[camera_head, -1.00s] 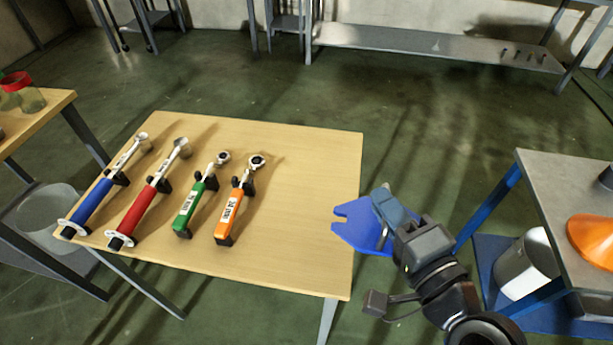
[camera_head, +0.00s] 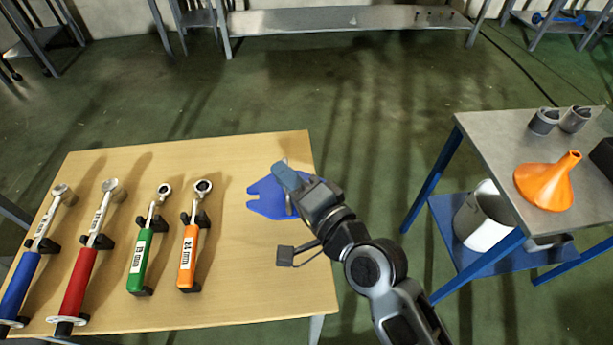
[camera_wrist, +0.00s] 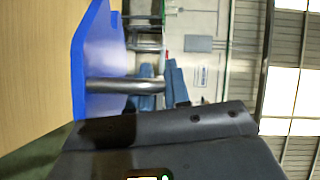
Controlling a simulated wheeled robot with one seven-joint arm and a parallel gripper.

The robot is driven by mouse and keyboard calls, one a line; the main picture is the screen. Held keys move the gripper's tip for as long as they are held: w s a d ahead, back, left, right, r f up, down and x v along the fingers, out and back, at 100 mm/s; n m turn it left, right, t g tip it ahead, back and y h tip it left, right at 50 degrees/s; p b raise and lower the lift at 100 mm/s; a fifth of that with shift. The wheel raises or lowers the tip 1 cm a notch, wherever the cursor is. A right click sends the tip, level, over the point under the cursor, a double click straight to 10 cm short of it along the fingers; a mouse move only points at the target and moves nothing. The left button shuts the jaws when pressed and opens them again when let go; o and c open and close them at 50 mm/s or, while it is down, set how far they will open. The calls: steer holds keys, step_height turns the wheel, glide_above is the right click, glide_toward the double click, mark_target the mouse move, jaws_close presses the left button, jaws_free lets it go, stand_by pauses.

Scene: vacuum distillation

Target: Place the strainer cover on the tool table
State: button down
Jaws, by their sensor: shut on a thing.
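The strainer cover is a flat blue plate (camera_head: 266,200) with notched edges, seen in the head view over the right part of the wooden tool table (camera_head: 240,260). My gripper (camera_head: 287,178) is shut on it. In the wrist view the blue plate (camera_wrist: 92,50) stands on edge in the picture, with a metal rod (camera_wrist: 125,86) sticking out from it toward the blue-grey fingers (camera_wrist: 165,86). The wooden surface lies close beside the plate. I cannot tell whether the plate touches the table. The fingers hide part of it in the head view.
Several torque wrenches, including blue (camera_head: 20,285), red (camera_head: 78,280), green (camera_head: 140,262) and orange (camera_head: 188,258) ones, rest in holders on the table's left. A metal cart (camera_head: 485,150) with an orange funnel (camera_head: 548,182) stands at right. The table's right front is clear.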

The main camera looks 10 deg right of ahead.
mark_target(269, 186)
steer(key=w+a+f, duration=0.2)
steer(key=w+a, duration=0.1)
steer(key=shift+w+a+f, duration=0.2)
steer(key=shift+a+f, duration=0.05)
steer(key=shift+f, duration=0.05)
steer(key=shift+f+b, duration=1.35)
steer(key=shift+f, duration=0.7)
steer(key=c, duration=1.5)
jaws_free()
steer(key=shift+f, duration=0.25)
steer(key=shift+c, duration=0.2)
steer(key=o, duration=0.4)
steer(key=shift+o, duration=0.2)
steer(key=shift+r, duration=0.1)
